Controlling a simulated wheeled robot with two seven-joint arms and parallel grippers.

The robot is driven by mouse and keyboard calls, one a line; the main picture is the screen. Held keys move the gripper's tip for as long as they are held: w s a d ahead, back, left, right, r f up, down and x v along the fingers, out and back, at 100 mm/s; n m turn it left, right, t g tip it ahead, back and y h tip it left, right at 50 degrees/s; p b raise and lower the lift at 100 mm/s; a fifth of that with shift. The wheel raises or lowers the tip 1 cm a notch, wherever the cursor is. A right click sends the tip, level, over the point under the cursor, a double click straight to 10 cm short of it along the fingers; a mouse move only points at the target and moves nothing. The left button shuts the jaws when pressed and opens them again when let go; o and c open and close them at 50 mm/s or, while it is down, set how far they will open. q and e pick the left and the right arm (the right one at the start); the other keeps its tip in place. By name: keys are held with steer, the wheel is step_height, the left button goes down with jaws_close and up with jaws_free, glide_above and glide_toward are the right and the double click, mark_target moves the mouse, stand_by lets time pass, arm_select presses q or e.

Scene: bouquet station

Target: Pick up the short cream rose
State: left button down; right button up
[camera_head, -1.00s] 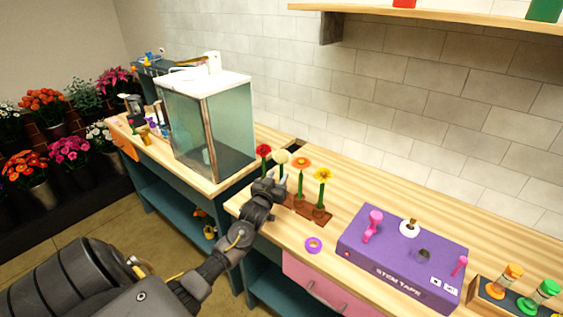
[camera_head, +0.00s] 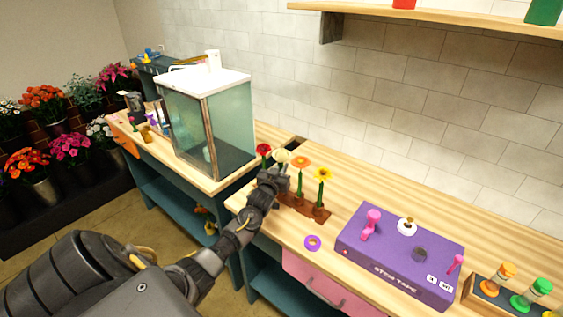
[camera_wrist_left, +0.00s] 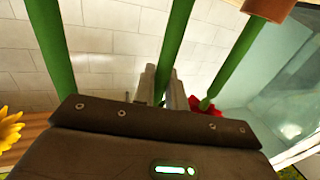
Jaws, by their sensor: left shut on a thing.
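The short cream rose (camera_head: 281,157) stands upright in the back row of flowers, between a red flower (camera_head: 263,150) and an orange flower (camera_head: 301,162). My left gripper (camera_head: 276,176) is just below its bloom. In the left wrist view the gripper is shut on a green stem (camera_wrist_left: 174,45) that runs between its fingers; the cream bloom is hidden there. The red flower (camera_wrist_left: 206,106) shows beside the fingers. The lower end of the cream rose's stem is hidden behind my gripper in the head view. My right gripper is not in view.
A yellow flower (camera_head: 323,174) stands close by in the brown holder (camera_head: 318,214). A glass case (camera_head: 236,128) stands behind on the left.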

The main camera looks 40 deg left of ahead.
mark_target(279, 159)
arm_select(q)
steer(key=shift+r, duration=0.1)
steer(key=shift+r+p, duration=0.45)
steer(key=shift+p, duration=0.05)
steer(key=r+p, duration=0.1)
steer(key=p, duration=0.1)
steer(key=s+r+p, duration=0.1)
steer(key=r+p, duration=0.3)
steer(key=shift+s+d, duration=0.35)
steer(key=s+r, duration=0.1)
steer(key=s+d+r, duration=0.1)
steer(key=s+r+b, duration=0.1)
steer(key=s, duration=0.1)
steer(key=shift+d+r, duration=0.2)
steer(key=shift+d, duration=0.1)
steer(key=s+d+r, duration=0.3)
steer(key=s, duration=0.4)
steer(key=shift+s+r, duration=0.2)
steer(key=shift+r, duration=0.1)
step_height(279, 159, up, 7)
